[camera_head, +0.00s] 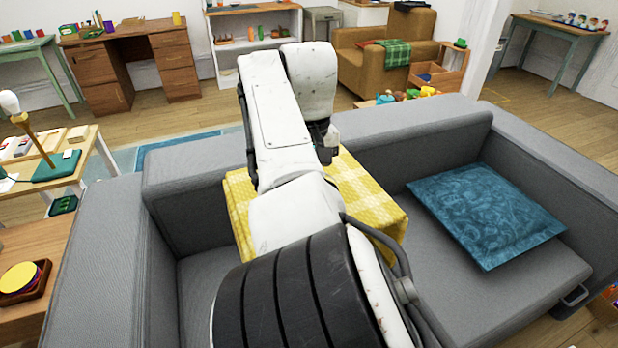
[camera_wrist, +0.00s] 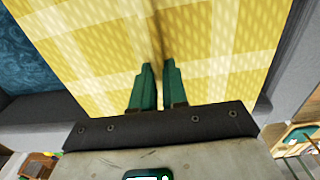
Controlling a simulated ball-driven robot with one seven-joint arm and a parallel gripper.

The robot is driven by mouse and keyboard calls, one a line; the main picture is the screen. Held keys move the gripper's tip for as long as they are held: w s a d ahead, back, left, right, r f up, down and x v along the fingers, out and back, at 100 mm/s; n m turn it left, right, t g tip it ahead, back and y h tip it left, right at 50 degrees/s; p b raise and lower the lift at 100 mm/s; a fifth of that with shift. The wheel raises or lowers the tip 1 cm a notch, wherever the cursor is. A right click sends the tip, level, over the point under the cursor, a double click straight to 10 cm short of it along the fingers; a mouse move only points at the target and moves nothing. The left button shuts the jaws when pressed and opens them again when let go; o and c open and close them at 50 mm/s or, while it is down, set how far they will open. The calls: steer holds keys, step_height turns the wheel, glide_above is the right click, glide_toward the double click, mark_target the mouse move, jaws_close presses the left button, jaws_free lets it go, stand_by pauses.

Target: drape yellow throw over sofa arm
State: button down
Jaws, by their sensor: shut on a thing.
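The yellow checked throw (camera_head: 372,195) shows on both sides of my white arm, over the middle of the grey sofa (camera_head: 340,282). In the wrist view the throw (camera_wrist: 225,45) fills the upper middle, with a fold line running up from the fingertips. My gripper (camera_wrist: 158,72) has green fingers close together, shut on the throw. In the head view the fingers are hidden behind my arm. The sofa's left arm (camera_head: 95,245) and right arm (camera_head: 560,165) are bare. I cannot tell whether the throw touches the seat or backrest.
A blue cushion (camera_head: 487,215) lies on the right of the sofa seat. A wooden side table with a yellow disc (camera_head: 18,277) and a table with a lamp (camera_head: 45,165) stand left of the sofa. A brown armchair (camera_head: 385,55) with a green cloth stands behind.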

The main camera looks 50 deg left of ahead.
steer(key=shift+r+p, duration=3)
steer(key=shift+r, duration=0.6)
steer(key=shift+f, duration=0.15)
